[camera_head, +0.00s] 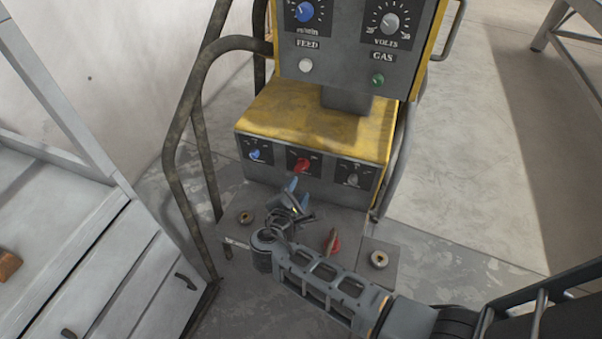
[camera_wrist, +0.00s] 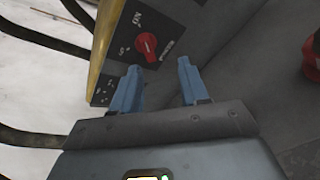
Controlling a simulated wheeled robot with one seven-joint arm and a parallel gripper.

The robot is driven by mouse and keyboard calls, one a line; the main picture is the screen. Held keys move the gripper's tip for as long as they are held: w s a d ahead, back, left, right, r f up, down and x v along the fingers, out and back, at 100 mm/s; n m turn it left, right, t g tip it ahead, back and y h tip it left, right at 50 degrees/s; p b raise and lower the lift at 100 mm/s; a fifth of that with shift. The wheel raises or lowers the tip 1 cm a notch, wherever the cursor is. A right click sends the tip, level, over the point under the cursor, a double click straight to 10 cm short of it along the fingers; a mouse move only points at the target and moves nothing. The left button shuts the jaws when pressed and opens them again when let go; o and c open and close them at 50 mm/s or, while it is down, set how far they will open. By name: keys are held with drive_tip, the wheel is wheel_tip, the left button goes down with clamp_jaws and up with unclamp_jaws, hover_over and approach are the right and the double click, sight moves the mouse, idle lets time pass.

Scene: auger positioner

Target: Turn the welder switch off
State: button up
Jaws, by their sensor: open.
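The welder (camera_head: 318,125) is a yellow and dark grey machine in the middle of the head view. Its lower front panel has a red knob switch (camera_head: 302,164) between a blue knob and a grey knob. In the wrist view the red switch (camera_wrist: 147,47) sits on a black plate with white lettering, partly readable as "ON" and "POWER". My gripper (camera_head: 292,186) is open and empty, in front of and a little below the red switch. In the wrist view its two blue fingers (camera_wrist: 158,82) point toward the panel, with the switch just beyond the left fingertip. I see no contact.
A blue knob (camera_head: 255,155) and a grey knob (camera_head: 352,179) flank the switch. Below the panel is a ledge with a red-based lever (camera_head: 333,243) and round sockets (camera_head: 379,260). A bent tube frame (camera_head: 178,150) stands at the left. A grey cabinet (camera_head: 90,270) fills the lower left.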

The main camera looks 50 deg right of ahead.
sight(303, 168)
drive_tip(key=shift+g+h, duration=0.3)
drive_tip(key=shift+h, duration=0.2)
drive_tip(key=w+d, duration=0.1)
drive_tip(key=d, duration=0.1)
drive_tip(key=w+d, duration=0.2)
drive_tip(key=w+d+f, duration=0.1)
drive_tip(key=d, duration=0.2)
drive_tip(key=shift+w+d+b, duration=0.1)
drive_tip(key=shift+w+b, duration=0.05)
drive_tip(key=shift+b, duration=0.2)
drive_tip(key=shift+r, duration=0.1)
drive_tip(key=shift+c, duration=0.2)
clamp_jaws()
